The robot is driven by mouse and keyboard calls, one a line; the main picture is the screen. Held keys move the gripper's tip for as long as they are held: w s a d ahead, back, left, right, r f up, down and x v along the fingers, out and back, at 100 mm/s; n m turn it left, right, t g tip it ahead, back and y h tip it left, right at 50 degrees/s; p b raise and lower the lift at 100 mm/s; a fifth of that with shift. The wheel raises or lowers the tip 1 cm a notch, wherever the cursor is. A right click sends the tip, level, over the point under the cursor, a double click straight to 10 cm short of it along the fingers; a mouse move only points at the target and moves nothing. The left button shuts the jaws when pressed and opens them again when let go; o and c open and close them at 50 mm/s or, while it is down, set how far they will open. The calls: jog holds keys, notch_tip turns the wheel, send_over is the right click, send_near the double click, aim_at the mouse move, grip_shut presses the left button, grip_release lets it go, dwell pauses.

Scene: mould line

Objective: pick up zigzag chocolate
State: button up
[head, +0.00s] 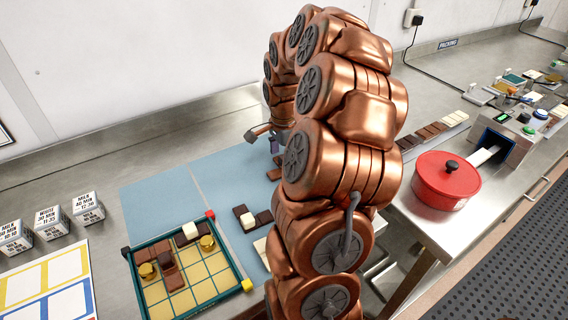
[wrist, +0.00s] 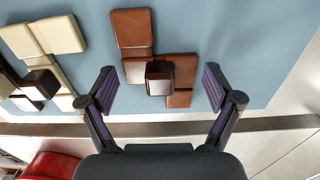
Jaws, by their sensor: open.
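A brown stepped chocolate (wrist: 131,28), which looks like the zigzag one, lies on the blue mat in the wrist view. It has a dark raised knob on its middle square. My gripper (wrist: 158,85) is open, with one purple-padded finger on each side of the knob and lower squares. The fingers look apart from the chocolate; their height above it is hard to tell. In the head view my gripper (head: 263,139) is partly hidden behind my arm. Brown squares (head: 274,173) show there beside my arm, the rest hidden.
Cream pieces (wrist: 58,34), one with a dark knob, lie left of the brown piece. The blue mat (head: 150,203) carries a dark piece with a cream knob (head: 248,219) and a green-framed tray (head: 240,270). A red pot (head: 440,187) stands right.

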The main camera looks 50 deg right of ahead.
aim_at(283, 156)
jog(key=shift+s, duration=0.1)
jog(key=c, duration=1)
jog(key=shift+a+f, duration=0.1)
jog(key=shift+c, duration=1)
jog(key=shift+r+b, duration=0.3)
grip_shut()
notch_tip(283, 156, up, 9)
jog(key=shift+f+b, duration=0.15)
jog(key=shift+b, duration=0.7)
notch_tip(283, 156, up, 8)
jog(key=p, duration=0.1)
